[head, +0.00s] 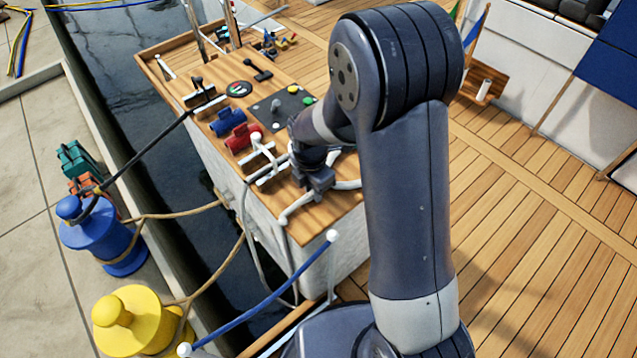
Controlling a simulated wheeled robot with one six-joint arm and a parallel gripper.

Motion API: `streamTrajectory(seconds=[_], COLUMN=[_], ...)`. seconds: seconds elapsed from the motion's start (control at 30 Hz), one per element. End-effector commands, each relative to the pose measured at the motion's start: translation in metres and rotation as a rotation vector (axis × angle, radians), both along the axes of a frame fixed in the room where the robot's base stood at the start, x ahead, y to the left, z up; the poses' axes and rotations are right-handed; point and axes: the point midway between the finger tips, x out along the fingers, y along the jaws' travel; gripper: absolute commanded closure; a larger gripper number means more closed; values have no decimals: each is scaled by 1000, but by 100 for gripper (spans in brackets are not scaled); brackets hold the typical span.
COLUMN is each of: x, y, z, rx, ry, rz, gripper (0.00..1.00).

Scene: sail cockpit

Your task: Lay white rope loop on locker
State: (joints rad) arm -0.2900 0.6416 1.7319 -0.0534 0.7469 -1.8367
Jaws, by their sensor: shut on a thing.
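The white rope loop (297,204) shows as pale curved pieces on both sides of my gripper (316,190), at the near end of the locker (332,216). The locker has a wooden top and pale sides. My gripper is low over the top and shut on the rope loop. The middle of the loop is hidden by the gripper and my arm. I cannot tell whether the loop touches the wood.
A white cleat (262,160), a red winch-like item (243,137) and a blue one (228,121) stand just left of the gripper. A dark panel (282,108) lies behind. Grey rope (258,262) hangs down the side. Dark water (125,75) borders the locker.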

Motion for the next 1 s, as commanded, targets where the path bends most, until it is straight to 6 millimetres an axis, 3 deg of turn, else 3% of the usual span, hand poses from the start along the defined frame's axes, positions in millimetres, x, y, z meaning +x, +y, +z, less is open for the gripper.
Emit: streamTrajectory(seconds=[0.2, 0.23, 0.47, 0.77, 0.87, 1.0], x=[0, 0, 0, 0, 0, 0], y=[0, 0, 0, 0, 0, 0], z=[-5, -4, -4, -1, 8, 36], rx=[-1, -1, -1, -1, 1, 1], ry=[1, 1, 1, 1, -1, -3], rz=[0, 0, -1, -1, -1, -1], gripper=[100, 74, 55, 54, 54, 54])
